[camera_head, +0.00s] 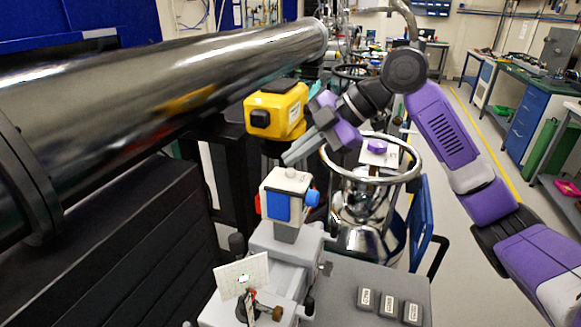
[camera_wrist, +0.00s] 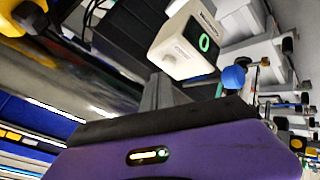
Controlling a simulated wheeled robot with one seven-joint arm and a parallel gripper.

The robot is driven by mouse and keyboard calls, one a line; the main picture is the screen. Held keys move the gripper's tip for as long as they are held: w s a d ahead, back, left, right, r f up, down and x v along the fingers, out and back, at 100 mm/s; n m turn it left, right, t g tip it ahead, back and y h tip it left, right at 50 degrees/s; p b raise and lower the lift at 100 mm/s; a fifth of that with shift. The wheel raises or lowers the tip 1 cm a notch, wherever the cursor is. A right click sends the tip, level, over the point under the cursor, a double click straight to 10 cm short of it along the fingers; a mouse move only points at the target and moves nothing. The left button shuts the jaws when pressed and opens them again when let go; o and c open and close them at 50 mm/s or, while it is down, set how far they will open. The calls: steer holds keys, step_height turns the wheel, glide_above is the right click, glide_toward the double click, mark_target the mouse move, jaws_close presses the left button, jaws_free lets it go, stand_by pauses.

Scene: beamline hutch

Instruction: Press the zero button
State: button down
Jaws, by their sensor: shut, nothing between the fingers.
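A small white box (camera_head: 272,186) with a blue panel and a blue side knob (camera_head: 312,198) stands on a grey stage, a small raised button (camera_head: 291,172) on its top. In the wrist view the white box (camera_wrist: 178,58) has a dark display with a green 0 (camera_wrist: 204,43); a pale round spot on the near face may be the button. My gripper (camera_head: 287,159) is shut and empty, its grey fingertips just above the box top; a small gap seems to show. The fingers also show in the wrist view (camera_wrist: 158,82), pointing toward the box.
A yellow device (camera_head: 276,110) stands close behind my gripper. A large metal tube (camera_head: 170,85) runs along the left. A white card (camera_head: 241,276) stands in front of the box. Several small dark labelled blocks (camera_head: 389,307) sit on the grey table, right. A steel vessel (camera_head: 358,200) stands behind.

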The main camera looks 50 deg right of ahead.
mark_target(295, 170)
steer(key=shift+r, duration=0.25)
steer(key=shift+r+p, duration=1.8)
steer(key=shift+r, duration=0.7)
steer(key=shift+s, duration=0.1)
